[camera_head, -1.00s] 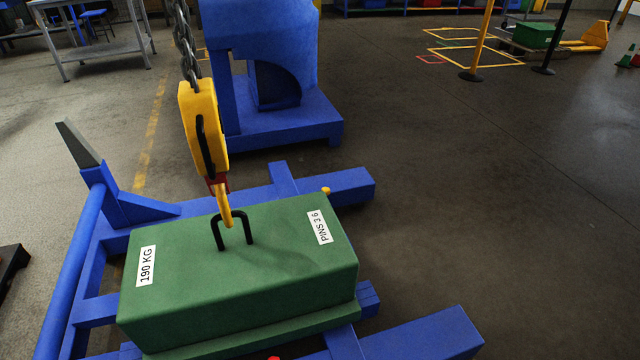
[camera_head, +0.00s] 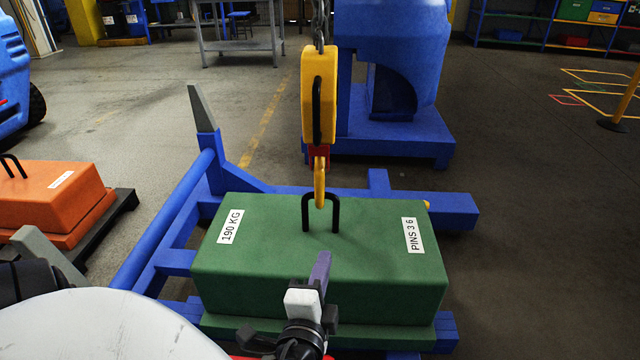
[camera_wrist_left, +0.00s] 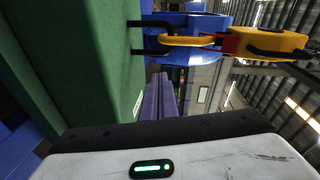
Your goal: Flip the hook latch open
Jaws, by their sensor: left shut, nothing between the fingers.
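A yellow hook block (camera_head: 319,85) hangs on a chain, with a red latch (camera_head: 318,153) below it and a yellow hook (camera_head: 319,185) at the black lifting handle (camera_head: 335,216) of the green counterweight (camera_head: 270,255). Whether the hook passes through the handle is hard to tell. My left gripper (camera_head: 320,268) is shut and empty, its purple fingers pointing up in front of the handle, apart from the hook. In the left wrist view the shut fingers (camera_wrist_left: 159,97) lie beside the weight, with the hook (camera_wrist_left: 190,42) and red latch (camera_wrist_left: 231,43) beyond the tips. My right gripper is out of view.
A blue frame (camera_head: 184,222) with an upright grey-tipped post surrounds the weight. An orange weight (camera_head: 50,195) sits on a dark pallet at left. A large blue fixture (camera_head: 395,135) stands behind the hook.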

